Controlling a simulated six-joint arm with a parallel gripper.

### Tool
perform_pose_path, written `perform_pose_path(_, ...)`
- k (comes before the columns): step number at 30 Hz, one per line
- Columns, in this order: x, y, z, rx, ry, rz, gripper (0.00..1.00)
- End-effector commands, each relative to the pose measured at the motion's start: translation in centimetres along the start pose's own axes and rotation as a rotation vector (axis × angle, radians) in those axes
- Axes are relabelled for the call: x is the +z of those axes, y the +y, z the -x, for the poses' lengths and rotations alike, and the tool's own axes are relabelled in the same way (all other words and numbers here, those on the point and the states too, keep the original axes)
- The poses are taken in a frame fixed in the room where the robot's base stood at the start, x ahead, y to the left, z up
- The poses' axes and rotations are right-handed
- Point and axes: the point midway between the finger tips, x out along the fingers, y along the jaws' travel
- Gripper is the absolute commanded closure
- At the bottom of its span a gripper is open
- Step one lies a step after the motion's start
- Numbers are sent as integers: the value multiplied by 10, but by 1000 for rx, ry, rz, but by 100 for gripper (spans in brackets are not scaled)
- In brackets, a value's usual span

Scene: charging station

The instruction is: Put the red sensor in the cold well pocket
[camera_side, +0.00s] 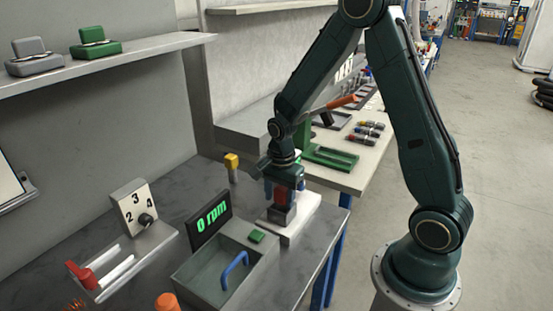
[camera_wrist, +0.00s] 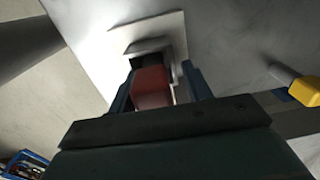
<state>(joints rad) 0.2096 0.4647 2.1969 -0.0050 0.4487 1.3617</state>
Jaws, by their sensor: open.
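The red sensor (camera_side: 281,196) stands upright at a dark grey block on a white base (camera_side: 303,222), near the right edge of the bench. Its lower end is hidden, so I cannot tell how deep it sits in a pocket. My gripper (camera_side: 284,188) is directly above and around it, pointing down. In the wrist view the red sensor (camera_wrist: 152,88) lies between the two fingers of my gripper (camera_wrist: 158,84), which are open, one on each side. The grey block (camera_wrist: 143,48) and the white base (camera_wrist: 170,25) show beyond it.
A grey box with a blue handle (camera_side: 235,268), a green button (camera_side: 257,237) and a "0 rpm" display (camera_side: 209,221) stand just left. A yellow-topped post (camera_side: 231,161) is behind; it also shows in the wrist view (camera_wrist: 304,90). A numbered dial panel (camera_side: 134,206) is farther left.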

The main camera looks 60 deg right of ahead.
Motion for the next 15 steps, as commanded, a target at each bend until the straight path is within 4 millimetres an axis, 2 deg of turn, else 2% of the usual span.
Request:
perform_pose_path(1,-1,13,-12,39,-1,-5,46)
perform_pose_path(5,-1,12,-8,39,0,-6,46)
perform_pose_path(11,-1,12,7,39,0,-7,46)
perform_pose_path(15,-1,10,24,35,-1,-5,46)
